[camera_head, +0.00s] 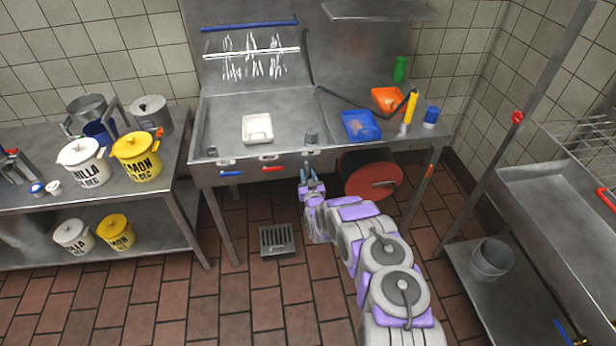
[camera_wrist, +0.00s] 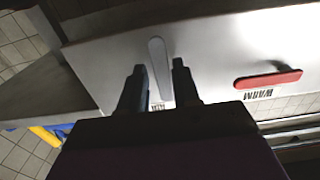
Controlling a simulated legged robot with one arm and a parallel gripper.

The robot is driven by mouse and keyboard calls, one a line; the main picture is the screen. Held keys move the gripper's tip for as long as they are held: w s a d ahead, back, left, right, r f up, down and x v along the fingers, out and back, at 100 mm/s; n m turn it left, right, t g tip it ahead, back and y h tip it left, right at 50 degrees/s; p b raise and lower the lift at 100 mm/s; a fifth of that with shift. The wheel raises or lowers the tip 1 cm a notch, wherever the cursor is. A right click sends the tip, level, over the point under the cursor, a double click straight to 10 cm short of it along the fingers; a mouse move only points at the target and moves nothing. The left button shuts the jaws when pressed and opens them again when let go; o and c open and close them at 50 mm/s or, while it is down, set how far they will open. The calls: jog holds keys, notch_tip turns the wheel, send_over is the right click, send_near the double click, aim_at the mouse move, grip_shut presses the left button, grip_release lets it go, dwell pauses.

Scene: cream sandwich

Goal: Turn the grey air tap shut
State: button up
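The grey air tap shows in the wrist view as a flat grey lever (camera_wrist: 160,65) on the steel front panel. It stands nearly upright in that picture. My gripper (camera_wrist: 158,82) is open, with one dark finger on each side of the lever's lower end. Gaps show between the lever and both fingers, and nothing is held. In the head view my gripper (camera_head: 311,174) is just below the sink's front panel, at its right part. The grey lever is too small to make out there.
A red lever (camera_wrist: 268,79) marked WARM sits beside the grey one; it also shows in the head view (camera_head: 272,168). A blue lever (camera_head: 231,173) is farther left. A red round drum (camera_head: 374,178) stands under the counter, right of my gripper. A floor grate (camera_head: 277,240) lies below.

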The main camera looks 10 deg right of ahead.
jog(key=shift+a, duration=0.15)
grip_shut()
